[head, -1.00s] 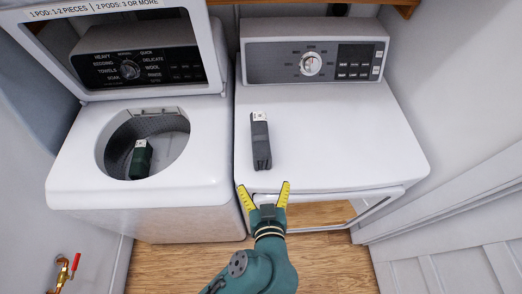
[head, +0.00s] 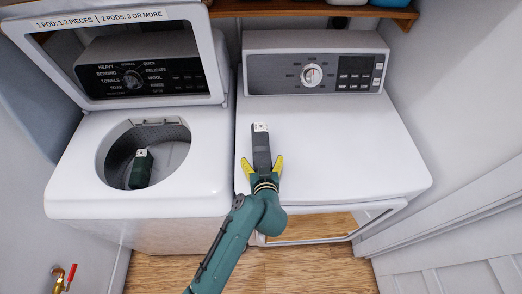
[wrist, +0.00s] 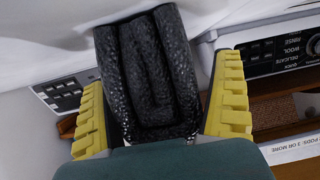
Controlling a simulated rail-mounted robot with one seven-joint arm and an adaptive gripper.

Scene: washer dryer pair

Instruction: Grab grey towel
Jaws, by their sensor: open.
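The grey towel (head: 261,148) is a dark, rolled bundle with a white tag at its far end. It lies on top of the closed dryer, near its left front. My gripper (head: 262,168) is open at the towel's near end. In the wrist view the towel (wrist: 150,75) sits between the yellow fingers of my gripper (wrist: 162,110), one on each side. A narrow gap shows at the right finger; contact on the left is hard to tell. The near end of the towel is partly hidden by my gripper.
The dryer top (head: 340,160) is clear to the right of the towel. The open washer (head: 75,190) stands on the left, with a dark green towel (head: 140,170) in its drum and its lid (head: 125,55) raised. A wooden shelf (head: 300,10) is above the dryer.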

